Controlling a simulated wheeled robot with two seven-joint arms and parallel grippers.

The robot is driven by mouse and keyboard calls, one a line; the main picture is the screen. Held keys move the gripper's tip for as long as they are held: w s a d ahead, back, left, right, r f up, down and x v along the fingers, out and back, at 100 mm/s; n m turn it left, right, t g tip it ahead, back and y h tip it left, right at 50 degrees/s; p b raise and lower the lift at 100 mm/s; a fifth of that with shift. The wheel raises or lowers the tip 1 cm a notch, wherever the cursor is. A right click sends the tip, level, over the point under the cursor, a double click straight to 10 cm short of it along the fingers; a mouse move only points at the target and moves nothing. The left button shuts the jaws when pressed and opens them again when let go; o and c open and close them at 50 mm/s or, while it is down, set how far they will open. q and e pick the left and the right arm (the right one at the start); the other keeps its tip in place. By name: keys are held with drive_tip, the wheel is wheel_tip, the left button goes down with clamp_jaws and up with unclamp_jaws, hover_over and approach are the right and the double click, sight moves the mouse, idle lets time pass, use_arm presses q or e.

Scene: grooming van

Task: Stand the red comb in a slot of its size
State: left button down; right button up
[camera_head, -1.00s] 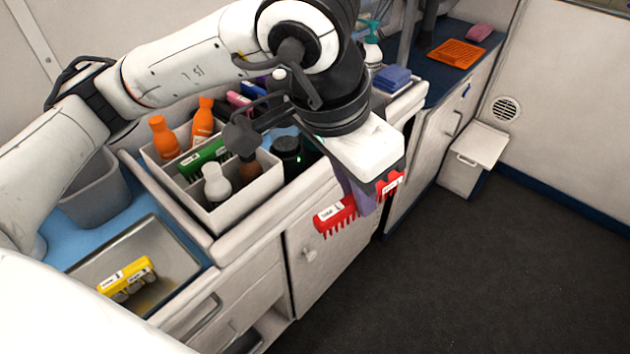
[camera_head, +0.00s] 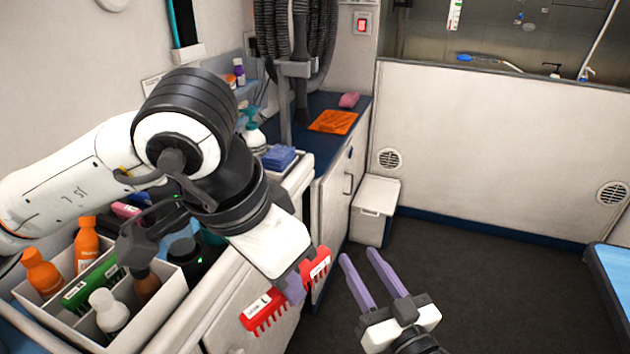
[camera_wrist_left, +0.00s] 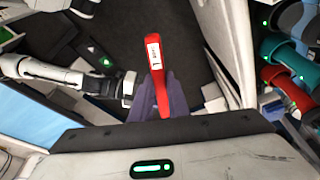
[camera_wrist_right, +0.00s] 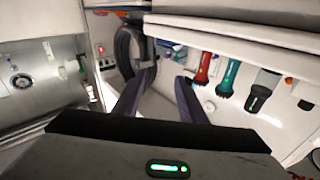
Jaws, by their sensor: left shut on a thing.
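The red comb (camera_head: 262,312) has white labels and teeth pointing down. My left gripper (camera_head: 292,288) is shut around its middle and holds it in the air in front of the cabinet. The comb also shows in the left wrist view (camera_wrist_left: 155,70), edge-on between the fingers. A green comb (camera_head: 92,287) with a white label sits in the white divided box (camera_head: 160,307) at the lower left; the arm hides part of this box. My right gripper (camera_head: 375,272) is open and empty, to the right of the comb.
A folded blue cloth (camera_head: 279,157) lies on the counter behind. An orange mat (camera_head: 333,121) lies further back. A white bin (camera_head: 374,210) stands on the floor; the dark floor is clear.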

drive_tip(key=w+a+r+n+g+y, duration=0.15)
drive_tip(key=a+r+n+y, duration=0.3)
drive_tip(key=r, duration=0.45)
drive_tip(key=w+a+r+n+g+y, duration=0.1)
drive_tip(key=a+r+n+g+y, duration=0.1)
drive_tip(key=a+r+n+y, duration=0.5)
drive_tip(key=s+a+r+n+g+h, duration=0.1)
drive_tip(key=s+a+r+n+g, duration=0.3)
drive_tip(key=r+n+g, duration=0.4)
drive_tip(key=s+a+r+n+g+h, duration=0.1)
drive_tip(key=s+a+r+n+g, duration=0.4)
drive_tip(key=g, duration=0.5)
drive_tip(key=s+d+f+t+h, duration=0.1)
drive_tip(key=d+f+t+h, duration=0.15)
drive_tip(key=d+h, duration=0.5)
drive_tip(key=s+d+f+t+h, duration=0.25)
drive_tip(key=d+h, duration=0.25)
drive_tip(key=h, duration=0.5)
wheel_tip(320, 180, down, 12)
drive_tip(key=shift+w+g, duration=0.35)
drive_tip(key=shift+w, duration=0.1)
